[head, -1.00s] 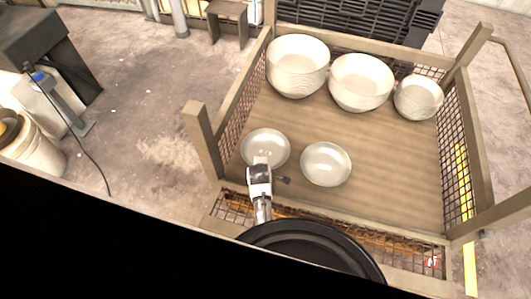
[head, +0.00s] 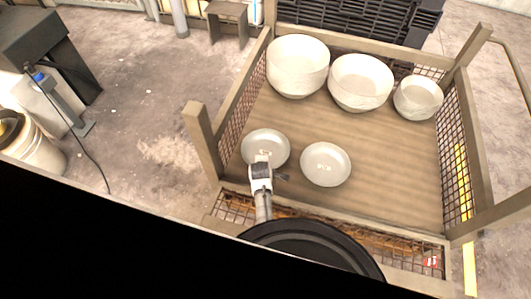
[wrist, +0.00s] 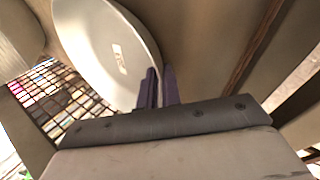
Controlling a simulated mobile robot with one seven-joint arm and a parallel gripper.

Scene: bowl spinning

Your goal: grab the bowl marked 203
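Two shallow pale bowls stand near the front of the wooden crate in the head view: a left bowl (head: 265,137) and a right bowl (head: 325,164). Both carry small marks inside, too small to read. My gripper (head: 262,160) is at the near rim of the left bowl. In the wrist view, the left bowl (wrist: 95,55) fills the upper left, with a small pale label on its inside that I cannot read. The two purple fingers of my gripper (wrist: 159,88) are close together, one on each side of its rim, and look shut on it.
The mesh-sided wooden crate (head: 400,175) surrounds the bowls. The crate floor is bare at the right. A wooden post (head: 203,140) rises left of my gripper.

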